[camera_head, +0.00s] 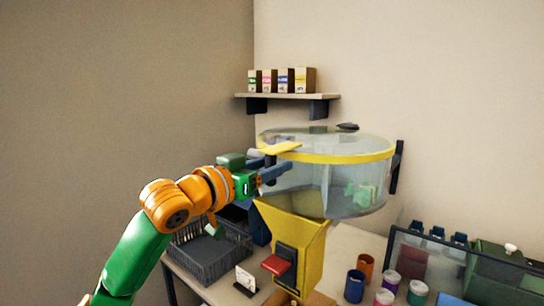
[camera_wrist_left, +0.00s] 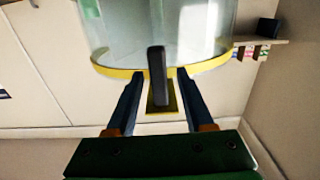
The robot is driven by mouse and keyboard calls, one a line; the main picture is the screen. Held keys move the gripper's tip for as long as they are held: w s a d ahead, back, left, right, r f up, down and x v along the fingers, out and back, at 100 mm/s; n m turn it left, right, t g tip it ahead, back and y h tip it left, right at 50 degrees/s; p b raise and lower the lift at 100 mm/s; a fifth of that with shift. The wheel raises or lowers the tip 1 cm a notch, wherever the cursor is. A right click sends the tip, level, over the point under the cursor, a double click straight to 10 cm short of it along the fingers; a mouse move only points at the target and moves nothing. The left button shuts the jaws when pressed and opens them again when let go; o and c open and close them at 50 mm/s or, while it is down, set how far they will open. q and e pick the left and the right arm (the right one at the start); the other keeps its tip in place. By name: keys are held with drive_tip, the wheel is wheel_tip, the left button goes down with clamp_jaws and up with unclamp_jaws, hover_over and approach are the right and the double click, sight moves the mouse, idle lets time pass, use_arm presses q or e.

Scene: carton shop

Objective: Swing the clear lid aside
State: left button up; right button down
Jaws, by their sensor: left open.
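The clear lid (camera_head: 340,141) with a yellow rim lies on a round clear drum (camera_head: 335,190) in the head view. A yellow tab (camera_head: 281,148) sticks out from the lid's left edge. My left gripper (camera_head: 283,163) is open at the drum's left side, just below the tab. In the left wrist view the open left gripper (camera_wrist_left: 158,74) has a finger on each side of a dark upright bar (camera_wrist_left: 157,70) and the yellow tab (camera_wrist_left: 160,98). I cannot tell whether the fingers touch it. My right gripper is not in view.
The drum sits on a yellow chute (camera_head: 300,235) with a red lever (camera_head: 275,264). A dark crate (camera_head: 212,255) is at left on the table. Several cups (camera_head: 355,287) and a dark-framed panel (camera_head: 440,262) are at right. A wall shelf (camera_head: 290,96) holds several small cartons.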

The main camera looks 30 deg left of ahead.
use_arm(q)
drive_tip(key=shift+s, duration=0.15)
drive_tip(key=shift+w+f, duration=0.1)
drive_tip(key=shift+w, duration=0.15)
clamp_jaws()
idle(1.0)
